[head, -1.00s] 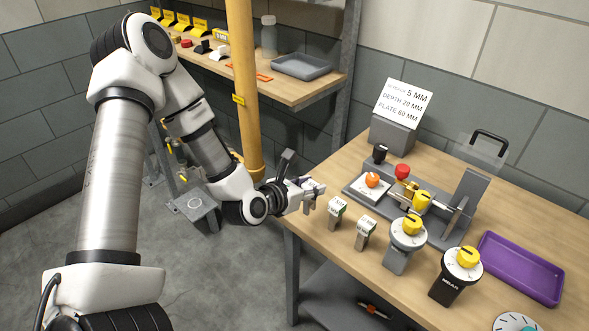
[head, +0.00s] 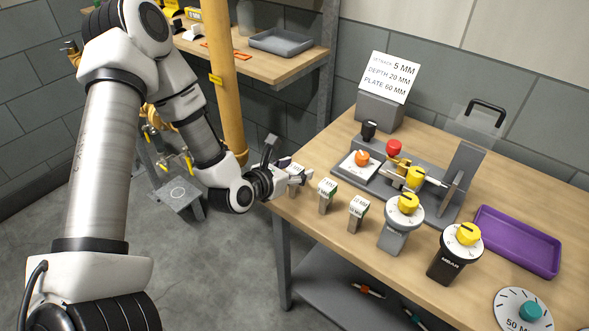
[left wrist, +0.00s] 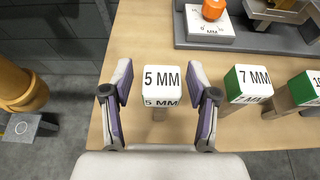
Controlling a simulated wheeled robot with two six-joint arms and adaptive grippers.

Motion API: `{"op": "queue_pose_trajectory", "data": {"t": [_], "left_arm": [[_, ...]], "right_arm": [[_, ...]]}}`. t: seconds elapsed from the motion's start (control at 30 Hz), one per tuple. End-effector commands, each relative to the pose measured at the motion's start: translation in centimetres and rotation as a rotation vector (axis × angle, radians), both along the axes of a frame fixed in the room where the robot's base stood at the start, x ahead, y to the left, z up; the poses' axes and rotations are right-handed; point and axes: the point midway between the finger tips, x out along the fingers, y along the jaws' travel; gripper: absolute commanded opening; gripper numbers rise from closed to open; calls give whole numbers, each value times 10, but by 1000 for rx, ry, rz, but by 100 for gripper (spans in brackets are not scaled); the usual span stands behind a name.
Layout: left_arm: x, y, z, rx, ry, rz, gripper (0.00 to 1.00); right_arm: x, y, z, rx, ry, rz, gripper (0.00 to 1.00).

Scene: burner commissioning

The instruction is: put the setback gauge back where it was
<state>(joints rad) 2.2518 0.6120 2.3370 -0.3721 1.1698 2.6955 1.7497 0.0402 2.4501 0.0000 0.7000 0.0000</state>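The setback gauge, a white-topped block marked 5 MM (left wrist: 161,80) on a grey stem, stands upright near the left end of the table. In the left wrist view it is between the two fingers of my left gripper (left wrist: 160,98), with a gap on each side. The fingers are open and do not appear to touch it. In the head view the left gripper (head: 295,172) is at the table's left edge and partly covers this gauge (head: 296,181). My right gripper is not in view.
A 7 MM gauge (head: 327,192) and a green-sided gauge (head: 359,210) stand in the same row. Two yellow-knobbed tools (head: 404,212) (head: 462,240) follow. Behind are a grey fixture (head: 432,207), a sign reading setback 5 MM (head: 389,75) and a purple tray (head: 517,243).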

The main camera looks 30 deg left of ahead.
Motion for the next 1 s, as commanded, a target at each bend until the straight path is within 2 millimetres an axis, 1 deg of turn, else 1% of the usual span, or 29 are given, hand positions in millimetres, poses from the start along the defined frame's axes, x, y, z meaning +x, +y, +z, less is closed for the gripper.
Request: {"op": "queue_pose_trajectory", "data": {"t": [0.23,0.37,0.47,0.5,0.67,0.7,0.8,0.9,1.0], "left_arm": [[0,0,1,0,-1,0,62],[-1,1,7,-2,-1,2,62],[-17,3,11,-7,0,6,62],[-26,3,15,-10,-1,6,62],[-59,5,31,-12,-2,5,62],[-62,5,41,1,6,1,62],[-72,6,46,3,9,0,62],[-84,7,50,1,8,1,62],[-97,8,53,-1,5,2,62]], "right_arm": [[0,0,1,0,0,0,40],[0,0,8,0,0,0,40],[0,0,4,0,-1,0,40],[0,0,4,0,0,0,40],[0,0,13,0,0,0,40],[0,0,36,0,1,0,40],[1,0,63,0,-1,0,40],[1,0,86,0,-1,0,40],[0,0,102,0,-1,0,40]]}}
